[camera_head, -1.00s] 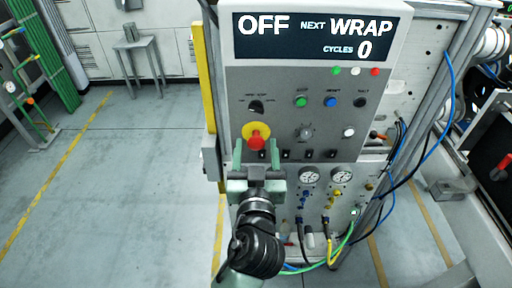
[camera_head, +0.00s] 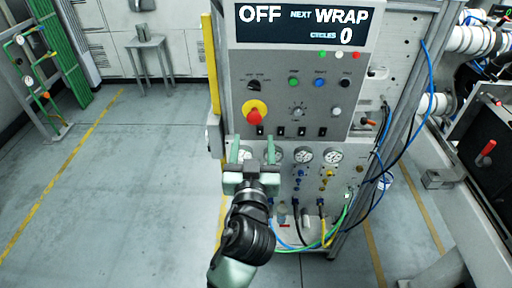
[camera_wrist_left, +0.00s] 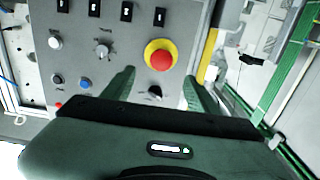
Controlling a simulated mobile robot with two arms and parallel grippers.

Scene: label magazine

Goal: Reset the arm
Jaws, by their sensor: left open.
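My left gripper (camera_head: 253,152) is in front of the lower part of the grey control panel (camera_head: 350,110), just below the red emergency knob (camera_head: 254,116) on its yellow disc. Its two fingers are apart with nothing between them. In the left wrist view, the gripper (camera_wrist_left: 158,88) is open, and the red knob (camera_wrist_left: 161,60) shows beyond the fingertips. The panel display (camera_head: 303,25) reads OFF, NEXT WRAP, CYCLES 0. My right gripper is not in view.
Gauges (camera_head: 304,155) and coloured hoses (camera_head: 328,235) are low on the machine, right of my gripper. A yellow post (camera_head: 211,65) edges the panel's left side. A small grey table (camera_head: 148,60) stands at the back. The floor at left is clear.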

